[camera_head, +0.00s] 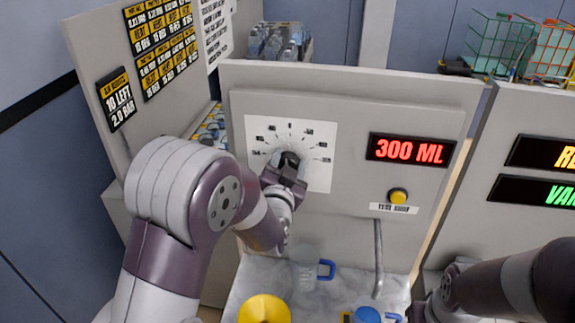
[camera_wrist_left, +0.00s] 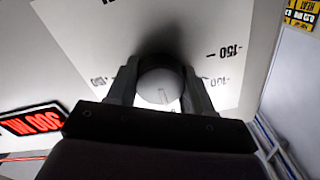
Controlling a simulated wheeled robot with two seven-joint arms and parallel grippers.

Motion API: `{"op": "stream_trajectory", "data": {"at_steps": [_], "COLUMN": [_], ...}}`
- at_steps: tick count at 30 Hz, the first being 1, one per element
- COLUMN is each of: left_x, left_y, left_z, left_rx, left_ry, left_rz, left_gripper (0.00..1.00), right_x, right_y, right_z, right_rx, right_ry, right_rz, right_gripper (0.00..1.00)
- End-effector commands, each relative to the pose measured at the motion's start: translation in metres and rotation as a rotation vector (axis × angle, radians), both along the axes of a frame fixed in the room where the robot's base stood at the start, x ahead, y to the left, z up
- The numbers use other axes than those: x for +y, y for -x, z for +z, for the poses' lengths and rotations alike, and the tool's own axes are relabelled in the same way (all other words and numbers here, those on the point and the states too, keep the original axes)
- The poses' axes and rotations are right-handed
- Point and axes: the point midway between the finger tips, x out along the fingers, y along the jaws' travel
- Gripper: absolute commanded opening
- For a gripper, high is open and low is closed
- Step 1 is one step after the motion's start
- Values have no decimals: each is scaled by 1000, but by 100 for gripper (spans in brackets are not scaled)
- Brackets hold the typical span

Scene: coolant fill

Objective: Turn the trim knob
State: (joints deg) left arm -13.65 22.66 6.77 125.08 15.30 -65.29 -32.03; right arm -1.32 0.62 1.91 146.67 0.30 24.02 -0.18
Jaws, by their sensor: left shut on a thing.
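The trim knob (camera_head: 289,158) is a dark round knob on a white dial plate (camera_head: 318,175) with tick marks, set in a grey upright panel. My left gripper (camera_head: 285,174) is at the knob, with its fingers on either side of it and shut on it. In the left wrist view the knob (camera_wrist_left: 160,84) shows as a round grey end between the two fingers (camera_wrist_left: 160,92). Dial marks -150 and -100 are readable there. A red display (camera_head: 411,150) reads 300 ML. My right arm shows at the lower right; its gripper is mostly cut off at the bottom edge.
A yellow button (camera_head: 398,196) sits below the display. A clear jug with a blue handle (camera_head: 306,268), a yellow object (camera_head: 263,309) and a blue-topped object (camera_head: 367,315) stand on the marbled surface under the panel. A thin spout pipe (camera_head: 378,258) hangs on the right.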

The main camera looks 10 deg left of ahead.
Motion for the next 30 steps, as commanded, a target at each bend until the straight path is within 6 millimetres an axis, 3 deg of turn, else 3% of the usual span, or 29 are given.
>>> {"op": "stream_trajectory", "data": {"at_steps": [18, 30], "left_x": [0, 0], "left_y": [0, 0], "left_z": [-5, -1], "left_rx": [-3, -1], "left_ry": [372, 492], "left_rz": [0, 0], "left_gripper": [20, 20], "right_x": [0, 0], "right_y": [0, 0], "right_z": [-65, -80], "right_rx": [0, 0], "right_ry": [0, 0], "right_rz": [0, 0], "right_gripper": [0, 0]}}
